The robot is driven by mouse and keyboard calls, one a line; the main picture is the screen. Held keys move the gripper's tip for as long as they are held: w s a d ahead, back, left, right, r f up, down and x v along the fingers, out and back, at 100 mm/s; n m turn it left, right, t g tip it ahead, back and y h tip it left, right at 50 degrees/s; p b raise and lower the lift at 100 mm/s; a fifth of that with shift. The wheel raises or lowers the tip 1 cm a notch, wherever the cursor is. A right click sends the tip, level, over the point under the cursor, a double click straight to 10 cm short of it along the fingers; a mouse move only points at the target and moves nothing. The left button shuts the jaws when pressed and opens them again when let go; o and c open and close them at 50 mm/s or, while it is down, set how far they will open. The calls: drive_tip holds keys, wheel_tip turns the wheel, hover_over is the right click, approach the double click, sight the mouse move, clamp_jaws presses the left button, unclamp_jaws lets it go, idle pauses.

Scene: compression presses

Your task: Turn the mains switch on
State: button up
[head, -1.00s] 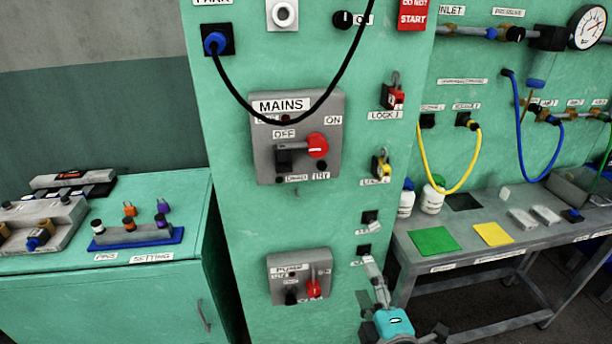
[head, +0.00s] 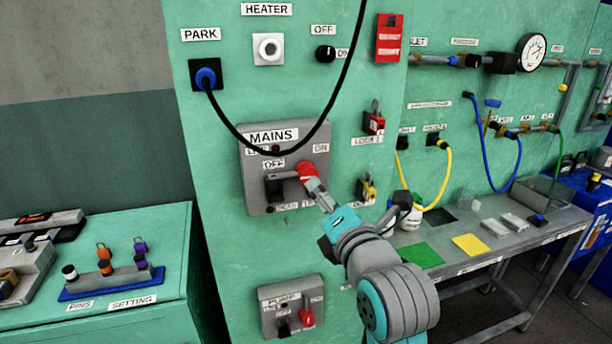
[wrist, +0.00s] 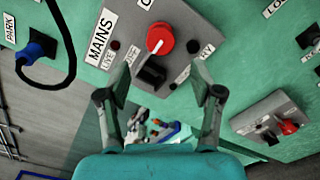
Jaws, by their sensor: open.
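The mains switch is a grey box (head: 254,165) labelled MAINS on the green cabinet. Its red round knob (head: 307,171) sits at the right, below the ON label. A handle with a dark grip (head: 274,188) points left from it, below the OFF label. The wrist view shows the red knob (wrist: 160,39) and the dark grip (wrist: 150,74) ahead of my gripper (wrist: 160,92). The two fingers are spread, with nothing between them. In the head view my gripper (head: 319,195) is just below and right of the knob; contact cannot be told.
A black cable (head: 225,115) loops from the PARK socket across the top of the mains box. Red (head: 374,123) and yellow (head: 367,188) padlocks hang to the right. The pump switch box (head: 291,306) is below. A bench (head: 490,250) stands right, a green cabinet (head: 110,315) left.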

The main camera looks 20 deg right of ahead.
sight(310, 177)
drive_tip(key=w, duration=1)
clamp_jaws()
